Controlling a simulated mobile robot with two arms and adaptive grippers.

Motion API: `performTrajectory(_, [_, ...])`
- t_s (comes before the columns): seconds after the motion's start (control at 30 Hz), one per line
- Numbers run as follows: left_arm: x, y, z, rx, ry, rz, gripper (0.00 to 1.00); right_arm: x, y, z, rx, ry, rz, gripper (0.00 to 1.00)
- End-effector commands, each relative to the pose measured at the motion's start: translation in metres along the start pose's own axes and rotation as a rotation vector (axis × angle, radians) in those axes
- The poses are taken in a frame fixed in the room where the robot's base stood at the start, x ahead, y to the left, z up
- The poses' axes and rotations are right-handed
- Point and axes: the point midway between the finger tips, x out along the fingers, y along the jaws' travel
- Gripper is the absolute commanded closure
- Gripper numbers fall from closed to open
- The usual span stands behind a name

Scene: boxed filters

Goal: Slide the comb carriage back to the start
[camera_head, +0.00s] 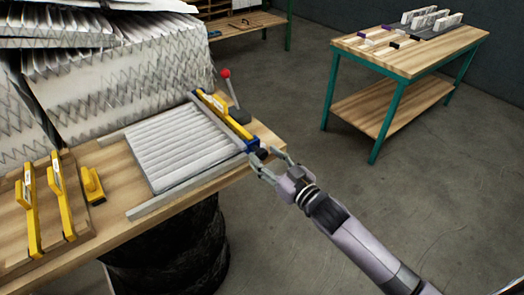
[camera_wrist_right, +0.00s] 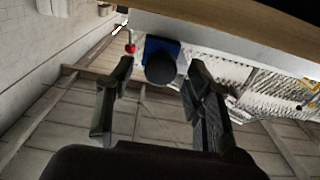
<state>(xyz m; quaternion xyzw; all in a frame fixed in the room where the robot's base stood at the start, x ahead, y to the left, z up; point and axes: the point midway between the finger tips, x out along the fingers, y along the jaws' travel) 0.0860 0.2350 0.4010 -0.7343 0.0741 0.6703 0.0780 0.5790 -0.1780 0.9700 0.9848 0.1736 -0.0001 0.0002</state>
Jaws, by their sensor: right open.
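The comb carriage (camera_head: 222,108) is a yellow bar with blue end blocks. It lies along the right side of the pleated white filter (camera_head: 178,146) on the wooden bench. A black knob (camera_head: 261,154) sticks out of its near blue end. In the right wrist view the knob (camera_wrist_right: 161,69) shows in front of the blue block (camera_wrist_right: 158,46). My right gripper (camera_head: 266,158) is open at the bench's right edge, its fingers on either side of the knob. In the wrist view gaps show between the knob and both fingers (camera_wrist_right: 160,66). My left gripper is out of view.
A red-tipped lever (camera_head: 226,74) stands behind the carriage. Grey rails (camera_head: 190,190) border the filter. Yellow-handled tools (camera_head: 62,197) lie at the left. Large pleated filters (camera_head: 120,80) stand at the back. A green-legged table (camera_head: 400,60) stands apart at right, with clear floor between.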

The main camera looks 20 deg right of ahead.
Motion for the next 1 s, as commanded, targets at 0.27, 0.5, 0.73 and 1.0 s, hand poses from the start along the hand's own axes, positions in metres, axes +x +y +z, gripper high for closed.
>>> performTrajectory(0.27, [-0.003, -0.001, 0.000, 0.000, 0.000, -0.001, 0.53, 0.023, 0.000, 0.000, 0.001, -0.001, 0.000, 0.53])
performTrajectory(0.5, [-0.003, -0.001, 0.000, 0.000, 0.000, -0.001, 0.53, 0.024, 0.000, 0.001, 0.000, 0.000, 0.000, 0.53])
performTrajectory(0.73, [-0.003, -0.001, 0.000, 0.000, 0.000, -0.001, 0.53, 0.024, 0.000, 0.001, 0.000, 0.000, 0.000, 0.65])
performTrajectory(1.0, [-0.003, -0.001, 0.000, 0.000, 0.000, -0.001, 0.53, 0.024, 0.000, 0.001, 0.000, 0.000, 0.000, 0.83])
